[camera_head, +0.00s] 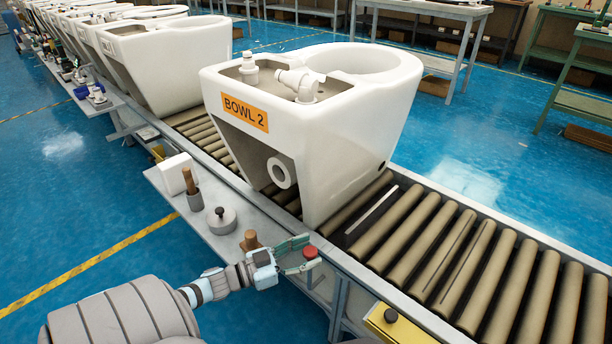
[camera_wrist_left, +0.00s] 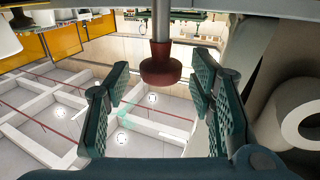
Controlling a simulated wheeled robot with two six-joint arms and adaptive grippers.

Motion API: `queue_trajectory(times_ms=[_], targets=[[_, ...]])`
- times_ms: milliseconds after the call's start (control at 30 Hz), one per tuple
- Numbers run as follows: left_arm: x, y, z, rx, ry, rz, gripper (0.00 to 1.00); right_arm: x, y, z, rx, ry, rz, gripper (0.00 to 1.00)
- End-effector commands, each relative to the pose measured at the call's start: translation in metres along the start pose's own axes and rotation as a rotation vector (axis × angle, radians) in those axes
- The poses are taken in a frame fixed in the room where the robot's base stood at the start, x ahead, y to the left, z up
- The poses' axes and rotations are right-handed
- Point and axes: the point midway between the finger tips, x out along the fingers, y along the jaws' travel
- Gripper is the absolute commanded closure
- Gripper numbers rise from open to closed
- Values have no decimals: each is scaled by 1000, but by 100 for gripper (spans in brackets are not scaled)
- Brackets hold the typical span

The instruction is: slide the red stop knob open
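The red stop knob (camera_head: 310,252) sits at the near edge of the conveyor's side, at the end of the grey side shelf. In the left wrist view the red knob (camera_wrist_left: 160,66) shows on a grey stem, roughly centred between the fingertips. My left gripper (camera_head: 298,256) reaches it from the left, with one green finger on either side of it. In the left wrist view its padded fingers (camera_wrist_left: 160,92) are spread, with visible gaps to the knob. Whether the fingertips extend past the knob is hard to tell. My right gripper is out of view.
A white toilet bowl (camera_head: 350,125) labelled BOWL 2 stands on the conveyor rollers (camera_head: 445,245). The side shelf (camera_head: 232,246) holds a wooden-handled tool (camera_head: 191,185), a round grey lidded piece (camera_head: 221,220) and a wooden knob (camera_head: 251,240) close to the gripper. A yellow box (camera_head: 405,322) sits at the right.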

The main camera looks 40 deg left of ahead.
Motion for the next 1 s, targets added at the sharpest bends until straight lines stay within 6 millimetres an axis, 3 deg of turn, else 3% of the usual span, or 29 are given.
queue_trajectory(times_ms=[267,600,700,1000], targets=[[-12,-1,1,1,-4,-2,51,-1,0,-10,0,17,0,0],[-98,0,2,-2,-6,-2,51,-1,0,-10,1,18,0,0],[-114,0,1,0,-5,-2,51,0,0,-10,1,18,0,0],[-121,0,0,-1,-1,-2,51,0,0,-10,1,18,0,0]])
